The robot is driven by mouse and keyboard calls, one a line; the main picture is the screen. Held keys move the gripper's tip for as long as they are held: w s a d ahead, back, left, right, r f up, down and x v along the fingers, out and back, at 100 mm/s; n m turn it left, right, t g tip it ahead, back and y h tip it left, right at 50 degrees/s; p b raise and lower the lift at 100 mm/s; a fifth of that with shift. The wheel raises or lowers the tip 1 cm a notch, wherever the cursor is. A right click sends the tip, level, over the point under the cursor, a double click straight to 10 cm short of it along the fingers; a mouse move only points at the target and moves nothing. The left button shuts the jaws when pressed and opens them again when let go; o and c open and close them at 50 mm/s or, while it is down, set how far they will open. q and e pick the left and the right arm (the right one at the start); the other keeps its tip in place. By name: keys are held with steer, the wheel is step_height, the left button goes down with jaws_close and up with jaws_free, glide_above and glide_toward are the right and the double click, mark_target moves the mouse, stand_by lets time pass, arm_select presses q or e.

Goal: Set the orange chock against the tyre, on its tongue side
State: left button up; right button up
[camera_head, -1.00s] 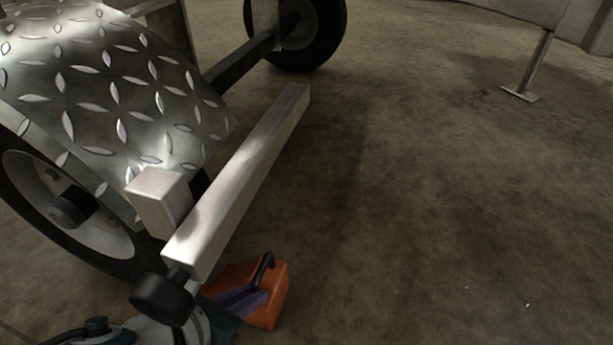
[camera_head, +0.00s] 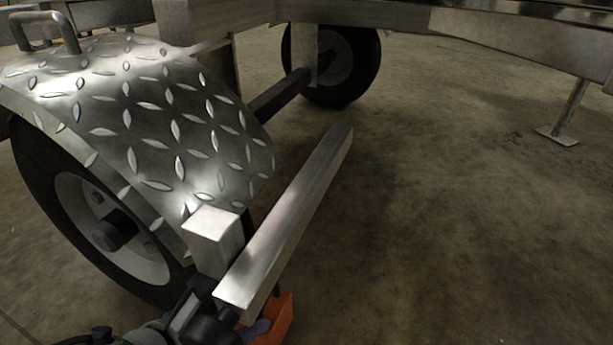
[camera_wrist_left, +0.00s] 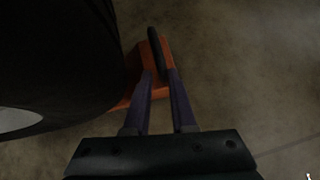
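The orange chock (camera_head: 281,318) is on the floor by the near tyre (camera_head: 52,195), mostly hidden behind an aluminium bar in the head view. In the left wrist view the chock (camera_wrist_left: 160,82) has a black handle (camera_wrist_left: 155,48) and lies right beside the dark tyre (camera_wrist_left: 60,65). I cannot tell whether the two touch. My left gripper (camera_head: 260,328) reaches the chock from the near side. Its purple fingers (camera_wrist_left: 161,75) lie close on either side of the handle and appear closed on it. My right gripper is out of view.
A tread-plate fender (camera_head: 170,125) covers the near tyre. An aluminium bar (camera_head: 290,220) sticks out above the chock and my left gripper. A second wheel (camera_head: 340,65) and a support leg (camera_head: 570,110) stand farther back. The floor on the right is clear.

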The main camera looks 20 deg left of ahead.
arm_select(q)
steer(key=o, duration=0.3)
steer(key=shift+d, duration=0.25)
steer(key=shift+r, duration=0.1)
steer(key=p+v, duration=0.7)
steer(key=v, duration=0.3)
steer(key=shift+s, duration=0.1)
